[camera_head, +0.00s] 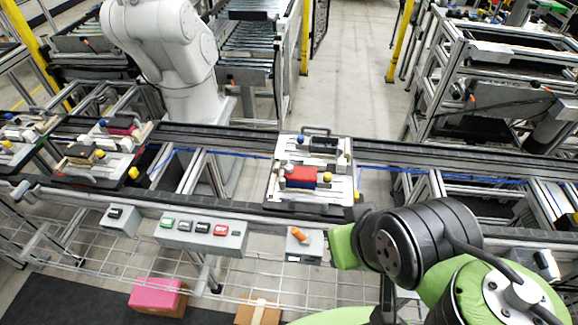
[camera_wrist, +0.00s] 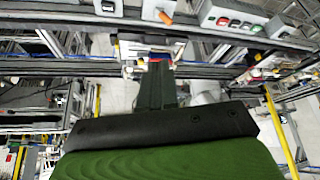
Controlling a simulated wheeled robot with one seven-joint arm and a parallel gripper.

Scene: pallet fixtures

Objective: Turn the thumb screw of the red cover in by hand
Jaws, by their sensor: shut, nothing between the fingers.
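The red cover (camera_head: 301,177) sits on a light fixture on the middle pallet (camera_head: 285,195), on the conveyor. A yellow knob (camera_head: 327,177) is at its right end and a pale knob (camera_head: 286,167) at its left; I cannot tell which is the thumb screw. Contact cannot be judged. In the head view the fingers are not distinguishable.
A black cover (camera_head: 324,145) sits behind the red one on the same pallet. Button boxes (camera_head: 201,235) and an orange-handled switch box (camera_head: 305,245) line the conveyor's front edge. Other loaded pallets (camera_head: 95,160) stand at left. A white robot arm (camera_head: 175,50) stands behind the conveyor.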

